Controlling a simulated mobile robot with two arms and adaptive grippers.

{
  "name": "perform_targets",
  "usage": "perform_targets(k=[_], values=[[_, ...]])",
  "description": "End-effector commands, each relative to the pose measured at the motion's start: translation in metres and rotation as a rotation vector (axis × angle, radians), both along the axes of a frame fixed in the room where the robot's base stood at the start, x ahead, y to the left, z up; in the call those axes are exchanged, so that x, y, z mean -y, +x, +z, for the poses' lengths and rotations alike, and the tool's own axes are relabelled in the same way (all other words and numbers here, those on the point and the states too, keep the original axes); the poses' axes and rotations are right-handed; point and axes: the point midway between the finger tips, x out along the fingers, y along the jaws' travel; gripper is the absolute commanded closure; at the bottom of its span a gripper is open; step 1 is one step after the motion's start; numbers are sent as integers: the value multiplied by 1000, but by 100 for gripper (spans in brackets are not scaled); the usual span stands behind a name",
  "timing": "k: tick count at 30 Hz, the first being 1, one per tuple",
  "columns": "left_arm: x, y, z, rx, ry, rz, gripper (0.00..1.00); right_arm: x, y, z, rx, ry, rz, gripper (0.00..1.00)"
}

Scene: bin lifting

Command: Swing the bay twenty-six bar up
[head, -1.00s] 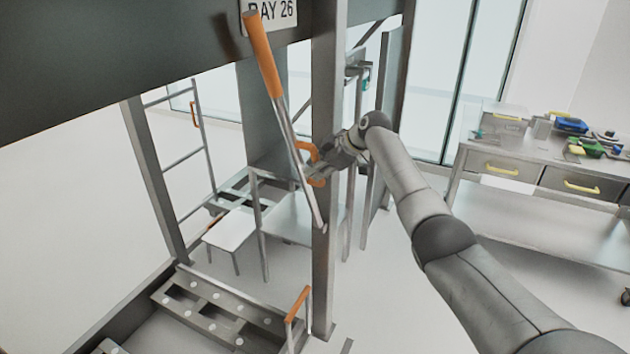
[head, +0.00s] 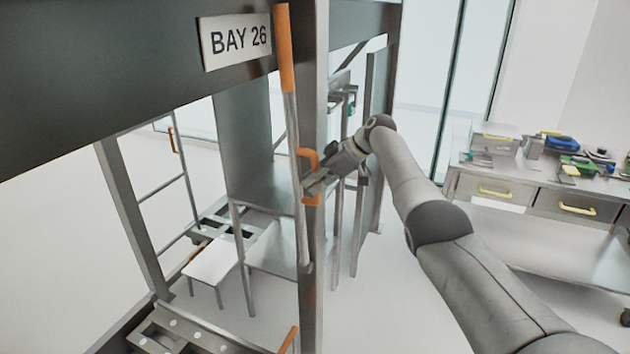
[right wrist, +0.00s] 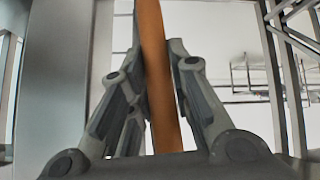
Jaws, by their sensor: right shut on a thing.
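The bay twenty-six bar (head: 293,130) is a long grey bar with an orange upper end, standing nearly upright against the frame post (head: 314,100). The BAY 26 sign (head: 236,38) is just left of its top. A small orange handle (head: 309,157) sits on the bar around its middle. My right gripper (head: 312,184) is at this handle, coming from the right. In the right wrist view an orange strip (right wrist: 158,75) runs between the two fingers, which are shut on it. My left gripper is not in view.
A bench with drawers (head: 540,195) and several tools on top stands at the right. A white stool (head: 215,262) and a ladder-like rail (head: 165,190) are behind the frame. Floor between post and bench is clear.

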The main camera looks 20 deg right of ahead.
Motion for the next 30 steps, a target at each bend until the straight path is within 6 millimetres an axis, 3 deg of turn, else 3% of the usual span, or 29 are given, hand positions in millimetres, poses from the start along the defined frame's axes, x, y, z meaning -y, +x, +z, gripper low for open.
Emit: perform_targets(k=[3,4,8,23,30], values=[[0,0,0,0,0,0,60,-1,-1,-3,-8,0,2,100],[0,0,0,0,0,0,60,-1,-1,-3,-8,1,2,77],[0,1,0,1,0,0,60,-1,-1,-3,-6,0,2,60],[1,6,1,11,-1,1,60,0,-1,1,-1,1,1,59],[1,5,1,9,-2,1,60,13,-12,18,1,-1,0,59]])
